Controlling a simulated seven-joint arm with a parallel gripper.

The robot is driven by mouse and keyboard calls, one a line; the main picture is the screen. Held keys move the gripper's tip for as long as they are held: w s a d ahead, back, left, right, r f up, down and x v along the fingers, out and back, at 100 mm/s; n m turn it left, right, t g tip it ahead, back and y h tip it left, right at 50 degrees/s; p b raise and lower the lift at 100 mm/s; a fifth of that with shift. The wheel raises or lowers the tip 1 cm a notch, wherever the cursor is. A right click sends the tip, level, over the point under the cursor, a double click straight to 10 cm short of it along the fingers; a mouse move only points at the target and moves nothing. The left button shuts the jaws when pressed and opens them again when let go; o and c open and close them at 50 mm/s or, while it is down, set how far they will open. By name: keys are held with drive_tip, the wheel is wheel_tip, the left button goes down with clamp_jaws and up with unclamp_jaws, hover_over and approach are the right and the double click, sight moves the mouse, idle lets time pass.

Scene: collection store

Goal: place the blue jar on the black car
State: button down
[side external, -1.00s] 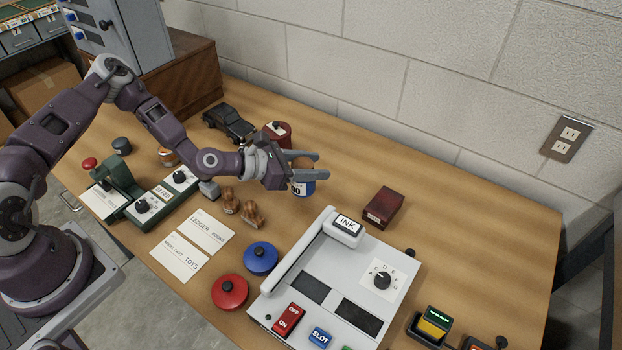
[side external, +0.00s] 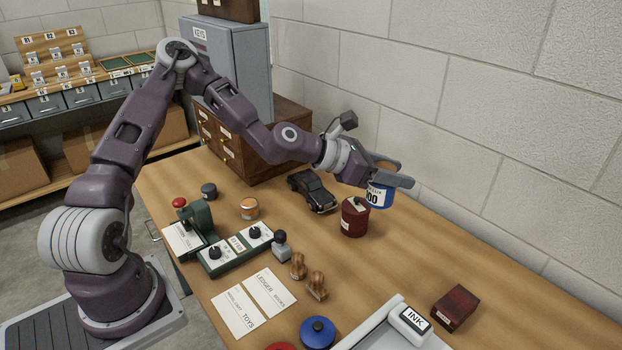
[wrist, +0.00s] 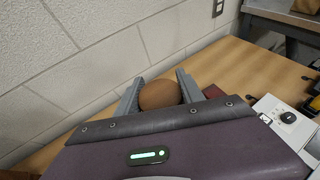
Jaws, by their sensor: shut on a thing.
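The blue jar (side external: 380,197), with a white label and a brown top, is between the fingers of my gripper (side external: 397,176). My gripper is shut on it and holds it upright above the table. In the wrist view the jar's round brown top (wrist: 160,95) shows between the two fingers; its blue body is hidden there. The black car (side external: 312,191) stands on the table to the left of the jar in the side view, near the wooden cabinet. Its top is clear.
A dark red canister (side external: 355,218) stands between the car and the jar in the picture, just below the jar. A wooden drawer cabinet (side external: 240,145) is behind the car. Wooden stamps (side external: 317,286), an orange-banded tin (side external: 250,208) and a dark red box (side external: 455,308) stand nearer.

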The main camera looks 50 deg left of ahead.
drive_tip(key=w+a+n+t+y, duration=0.1)
drive_tip(key=w+a+n+y, duration=0.15)
drive_tip(key=a, duration=0.55)
drive_tip(key=w+a+n+y, duration=0.2)
drive_tip(key=w+a+y, duration=0.15)
drive_tip(key=a, duration=0.45)
drive_tip(key=n+y, duration=0.4)
drive_tip(key=n, duration=0.1)
hover_over(314, 173)
drive_tip(key=shift+m, duration=0.25)
wheel_tip(314, 173, down, 14)
drive_tip(key=shift+d+f, duration=0.1)
drive_tip(key=shift+f, duration=0.15)
drive_tip(key=shift+f, duration=0.15)
drive_tip(key=c, duration=0.7)
unclamp_jaws()
